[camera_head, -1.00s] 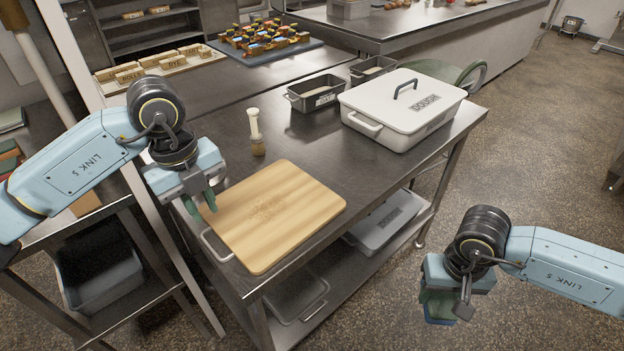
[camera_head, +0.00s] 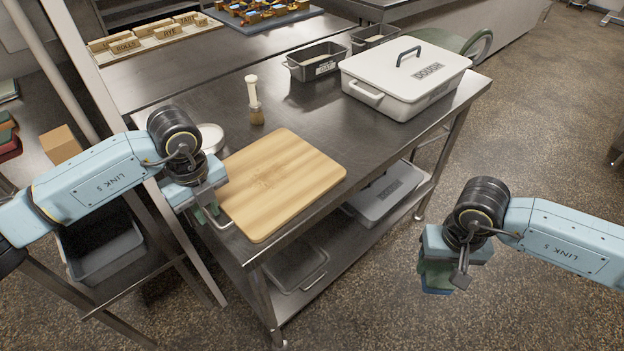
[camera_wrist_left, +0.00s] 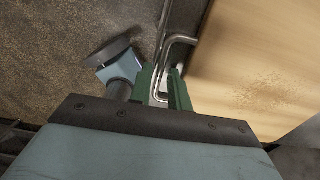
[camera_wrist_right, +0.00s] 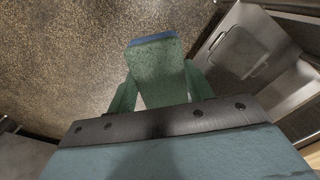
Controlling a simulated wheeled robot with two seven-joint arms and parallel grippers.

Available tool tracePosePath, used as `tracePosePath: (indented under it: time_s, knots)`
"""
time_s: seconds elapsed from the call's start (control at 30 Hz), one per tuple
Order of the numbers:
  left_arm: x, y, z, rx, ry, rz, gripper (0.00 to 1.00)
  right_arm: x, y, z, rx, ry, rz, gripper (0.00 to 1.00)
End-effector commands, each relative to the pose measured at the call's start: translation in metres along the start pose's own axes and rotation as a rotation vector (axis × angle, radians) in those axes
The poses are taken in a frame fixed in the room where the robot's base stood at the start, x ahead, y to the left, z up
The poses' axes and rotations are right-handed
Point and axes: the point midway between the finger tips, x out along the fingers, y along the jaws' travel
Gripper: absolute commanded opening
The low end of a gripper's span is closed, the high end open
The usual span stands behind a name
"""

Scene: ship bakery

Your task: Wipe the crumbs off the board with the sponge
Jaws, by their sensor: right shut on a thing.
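The wooden board (camera_head: 290,185) lies on the steel table, with a metal handle (camera_wrist_left: 180,42) at its near left edge. A faint patch of crumbs (camera_head: 268,178) lies on its middle; the crumbs (camera_wrist_left: 255,92) also show in the left wrist view. My left gripper (camera_head: 207,214) is at the board's handle, fingers slightly apart with the handle's end at the gap; I cannot tell whether they touch it. My right gripper (camera_wrist_right: 155,95) is shut on the green sponge (camera_wrist_right: 158,70) with a blue face, held over the floor right of the table.
A brush (camera_head: 256,100) stands behind the board. A white dough box (camera_head: 405,80) and dark tins (camera_head: 317,62) stand at the back. A pale round dish (camera_head: 211,137) is behind my left gripper. A lidded grey box (camera_head: 385,195) is on the lower shelf.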

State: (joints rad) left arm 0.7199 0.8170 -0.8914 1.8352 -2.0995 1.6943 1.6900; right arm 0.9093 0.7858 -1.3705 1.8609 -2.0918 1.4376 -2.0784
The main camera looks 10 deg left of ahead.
Motion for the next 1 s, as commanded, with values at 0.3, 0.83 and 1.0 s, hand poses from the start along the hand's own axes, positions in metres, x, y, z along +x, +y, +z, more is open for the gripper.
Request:
tracePosePath:
  time_s: [0.3,0.83,1.0]
  knots:
    - [0.0022,-0.0001,-0.0003,0.000,0.001,0.000,0.17,0.0000,0.0000,-0.0001,0.000,0.000,0.000,0.33]
    - [0.0016,-0.0002,-0.0002,0.000,0.001,0.000,0.30,0.0001,0.0001,-0.0001,0.000,0.000,0.000,0.33]
    - [0.0016,-0.0002,-0.0002,0.000,0.001,0.000,0.33,0.0001,0.0001,-0.0001,0.000,0.000,0.000,0.33]
